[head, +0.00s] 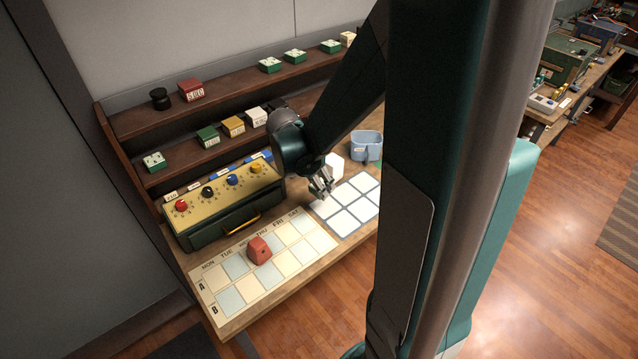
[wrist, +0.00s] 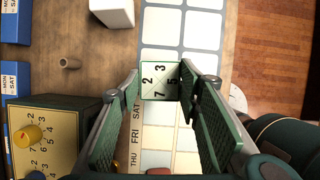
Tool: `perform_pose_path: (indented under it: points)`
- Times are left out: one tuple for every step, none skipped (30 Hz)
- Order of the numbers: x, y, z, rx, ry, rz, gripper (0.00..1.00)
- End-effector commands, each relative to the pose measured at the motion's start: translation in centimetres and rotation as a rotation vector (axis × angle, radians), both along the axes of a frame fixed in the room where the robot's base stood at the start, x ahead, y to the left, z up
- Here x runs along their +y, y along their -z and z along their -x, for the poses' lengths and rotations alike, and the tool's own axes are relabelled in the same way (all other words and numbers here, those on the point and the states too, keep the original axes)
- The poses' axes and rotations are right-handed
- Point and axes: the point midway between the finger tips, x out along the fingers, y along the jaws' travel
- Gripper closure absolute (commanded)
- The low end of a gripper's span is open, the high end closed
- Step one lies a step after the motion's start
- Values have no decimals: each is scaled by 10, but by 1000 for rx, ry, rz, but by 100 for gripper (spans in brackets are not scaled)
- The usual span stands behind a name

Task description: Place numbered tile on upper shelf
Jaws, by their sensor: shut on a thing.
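The numbered tile (wrist: 160,80) is a pale square with a green edge and the digits 2, 3, 7 and 5 on its face. It sits between the fingertips of my gripper (wrist: 160,88), which is shut on it. In the head view my gripper (head: 321,186) is low over the table, between the calendar board and the white grid; the tile is not clear there. The upper shelf (head: 230,88) runs along the wall at the back. It bears a black spool (head: 160,98), a red block (head: 191,90) and several green tiles (head: 295,56), with bare board between them.
A lower shelf (head: 182,160) with blocks and a green control box (head: 225,205) with knobs stand behind the calendar board (head: 208,308). A red block (head: 259,250) lies on the board. A white block (head: 334,166) and blue bin (head: 367,146) stand near the white grid (head: 346,222).

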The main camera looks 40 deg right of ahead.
Motion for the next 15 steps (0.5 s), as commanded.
perform_pose_path:
  points:
    - [0,0,0,0,0,0,80]
    - [0,0,0,0,0,0,80]
    - [0,0,0,0,0,0,80]
    - [0,0,0,0,0,0,80]
    - [0,0,0,0,0,0,80]
    - [0,0,0,0,0,0,80]
    - [0,0,0,0,0,0,80]
    - [0,-1,0,0,0,0,80]
    - [0,-2,0,0,0,0,80]
    - [0,-3,0,0,0,0,80]
    - [0,-4,0,0,0,0,80]
    - [0,-6,0,0,0,0,80]
    - [0,-7,0,0,0,0,80]
    - [0,-9,0,0,0,0,80]
    - [0,-13,0,0,0,0,80]
